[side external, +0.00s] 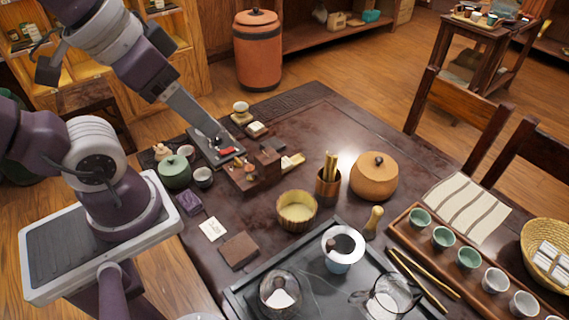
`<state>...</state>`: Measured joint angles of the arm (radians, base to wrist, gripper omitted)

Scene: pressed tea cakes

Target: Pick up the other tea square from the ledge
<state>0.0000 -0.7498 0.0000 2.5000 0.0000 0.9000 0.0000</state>
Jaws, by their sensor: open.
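My gripper (226,156) is at the end of the grey arm link, low over the far left part of the dark table. It is open, and its fingertips are small and hard to make out. Just in front and to the right is a dark wooden stepped stand (262,176) with a ledge. A small brownish piece (250,168) sits on the stand, near my gripper; it may be a tea square, but it is too small to tell. Part of the stand's far left side is hidden behind my gripper.
A green teapot (174,172) and small cups (203,177) stand close on the left. A bamboo bowl (296,211), a tool holder (327,186) and a round lidded pot (374,177) stand to the right. A grey tray (240,294) with glassware lies in front.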

